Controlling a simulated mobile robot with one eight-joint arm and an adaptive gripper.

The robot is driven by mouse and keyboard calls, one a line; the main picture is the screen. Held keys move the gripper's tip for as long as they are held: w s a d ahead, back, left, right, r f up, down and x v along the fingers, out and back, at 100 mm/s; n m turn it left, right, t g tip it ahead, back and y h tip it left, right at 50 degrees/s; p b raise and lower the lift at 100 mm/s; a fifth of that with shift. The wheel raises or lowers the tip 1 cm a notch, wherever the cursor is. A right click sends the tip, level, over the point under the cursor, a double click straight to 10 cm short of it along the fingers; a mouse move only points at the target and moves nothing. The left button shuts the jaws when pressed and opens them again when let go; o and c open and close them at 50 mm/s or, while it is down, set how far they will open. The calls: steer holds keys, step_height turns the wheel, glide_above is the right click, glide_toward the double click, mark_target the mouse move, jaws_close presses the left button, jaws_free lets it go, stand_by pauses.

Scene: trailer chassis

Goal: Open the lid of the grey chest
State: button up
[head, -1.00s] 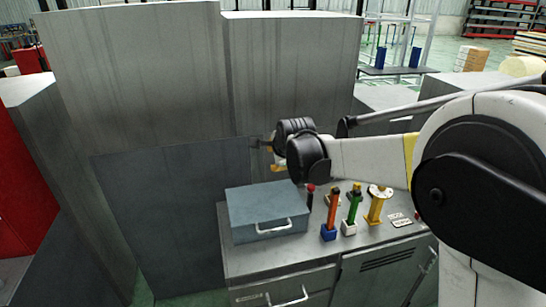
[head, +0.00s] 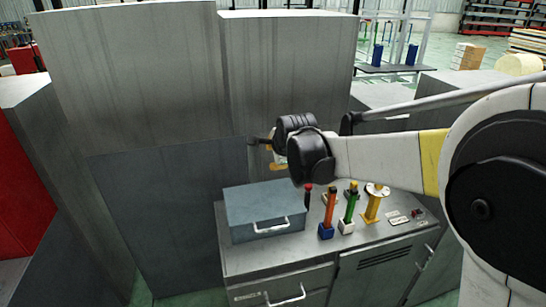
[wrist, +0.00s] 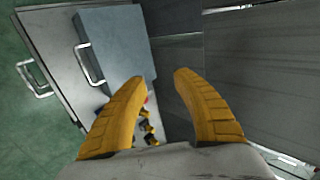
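The grey chest (head: 264,206) is a blue-grey box at the left end of the workbench top, with its lid shut. A pale bar handle (head: 271,227) is on its front face. In the wrist view, the chest (wrist: 118,42) is ahead of the fingers, and its handle (wrist: 88,64) is at its left side. My gripper (wrist: 160,80) is open and empty, its two yellow fingers spread apart. In the head view it is above and behind the chest, partly hidden by my wrist, and does not touch the chest.
On the workbench (head: 285,262), several coloured upright tools, including an orange one (head: 329,210), a green one (head: 350,205) and a yellow stand (head: 372,205), stand right of the chest. Tall grey cabinets (head: 130,85) and a dark panel (head: 165,205) are behind and left.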

steer(key=v, duration=1.1)
steer(key=shift+s, duration=0.15)
